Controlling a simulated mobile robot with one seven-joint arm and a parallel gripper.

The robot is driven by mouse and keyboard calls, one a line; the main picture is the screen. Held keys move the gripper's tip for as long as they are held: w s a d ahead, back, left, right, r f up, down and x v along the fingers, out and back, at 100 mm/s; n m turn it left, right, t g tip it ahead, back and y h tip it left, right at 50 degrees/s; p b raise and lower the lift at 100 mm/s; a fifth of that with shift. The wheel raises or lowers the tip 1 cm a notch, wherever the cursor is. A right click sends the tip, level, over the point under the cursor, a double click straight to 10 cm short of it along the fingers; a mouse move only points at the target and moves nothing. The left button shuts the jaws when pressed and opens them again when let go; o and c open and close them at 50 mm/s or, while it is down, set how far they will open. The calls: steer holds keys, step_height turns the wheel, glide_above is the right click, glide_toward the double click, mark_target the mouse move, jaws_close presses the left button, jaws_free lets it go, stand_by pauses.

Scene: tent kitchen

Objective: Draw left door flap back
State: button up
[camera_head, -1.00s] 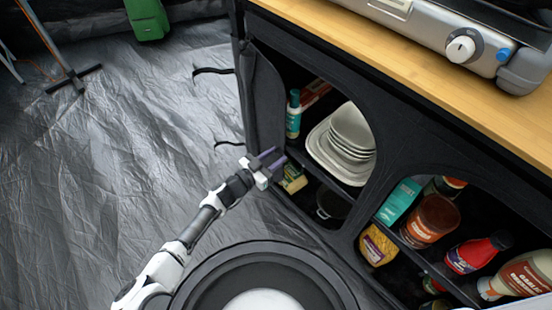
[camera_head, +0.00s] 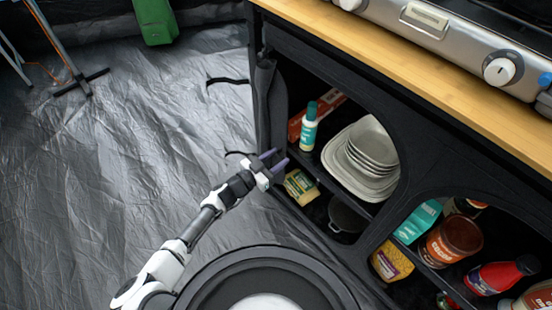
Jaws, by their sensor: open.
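The left door flap (camera_head: 268,105) is a dark fabric strip bunched along the left edge of the left opening of the black fabric cupboard (camera_head: 330,70). It hangs folded to the side, and the opening is uncovered. My gripper (camera_head: 274,160) is open, with two purple fingers pointing right at the lower end of the flap. No fabric shows between the fingers. I cannot tell whether they touch the flap. Thin black ties (camera_head: 228,80) stick out to the left of the cupboard.
The left opening holds white plates (camera_head: 365,150), a teal bottle (camera_head: 310,127), a yellow box (camera_head: 300,187) and a dark pot (camera_head: 346,215). Jars and bottles fill the right opening. A stove (camera_head: 450,35) stands on the wooden top (camera_head: 400,60).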

steer(key=shift+o, duration=1.3)
steer(key=v, duration=1.3)
steer(key=shift+s+a+p, duration=0.25)
steer(key=shift+a+p, duration=0.1)
steer(key=shift+p, duration=0.05)
